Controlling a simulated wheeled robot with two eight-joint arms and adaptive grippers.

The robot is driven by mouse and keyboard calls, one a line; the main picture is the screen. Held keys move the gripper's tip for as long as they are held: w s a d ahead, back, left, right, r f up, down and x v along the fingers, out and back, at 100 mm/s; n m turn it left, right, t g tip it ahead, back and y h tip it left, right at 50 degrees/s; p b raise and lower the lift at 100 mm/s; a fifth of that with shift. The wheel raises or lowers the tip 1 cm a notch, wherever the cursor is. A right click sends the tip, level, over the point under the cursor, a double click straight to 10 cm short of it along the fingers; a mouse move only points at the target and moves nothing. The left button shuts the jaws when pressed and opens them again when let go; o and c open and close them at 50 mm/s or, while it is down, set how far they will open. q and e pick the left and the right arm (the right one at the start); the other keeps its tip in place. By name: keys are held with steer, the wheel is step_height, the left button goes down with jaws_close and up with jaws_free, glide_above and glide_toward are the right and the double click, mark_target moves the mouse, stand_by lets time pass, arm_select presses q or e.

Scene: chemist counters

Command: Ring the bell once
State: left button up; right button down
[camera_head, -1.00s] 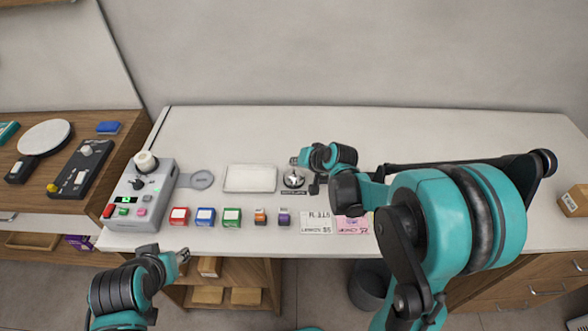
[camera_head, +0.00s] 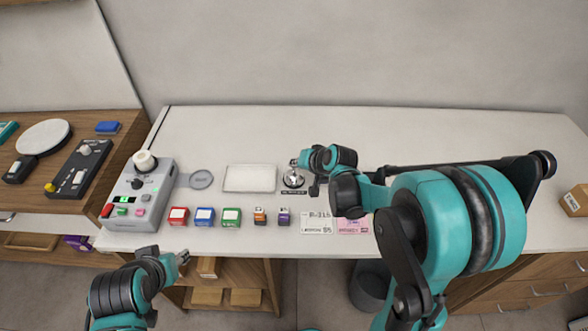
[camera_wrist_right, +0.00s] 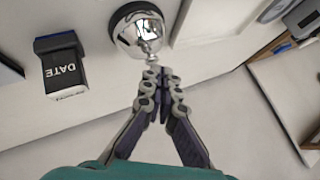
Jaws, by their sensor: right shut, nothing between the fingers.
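The silver bell (camera_head: 293,179) stands on the white counter, right of the white tray. In the right wrist view the bell's shiny dome (camera_wrist_right: 140,28) sits on a dark base at the top. My right gripper (camera_wrist_right: 157,73) is shut and empty, its fingertips at the bell's top button in that view; I cannot tell whether they touch it. In the head view my right gripper (camera_head: 297,163) is just above and behind the bell. My left gripper (camera_head: 184,257) hangs in front of the counter's front edge, away from the bell; its jaw opening is too small to tell.
A white tray (camera_head: 250,178) lies left of the bell. A grey machine (camera_head: 140,197) stands at the counter's left. Red, blue and green boxes (camera_head: 231,216) and small stamps (camera_head: 284,216) line the front, with paper cards (camera_head: 317,223) beside them. The back of the counter is clear.

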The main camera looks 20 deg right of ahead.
steer(key=shift+f, duration=0.35)
steer(key=shift+r, duration=0.1)
stand_by(0.5)
steer(key=shift+r+p, duration=0.45)
steer(key=shift+r, duration=0.35)
step_height(320, 180, up, 5)
steer(key=p, duration=0.4)
stand_by(0.6)
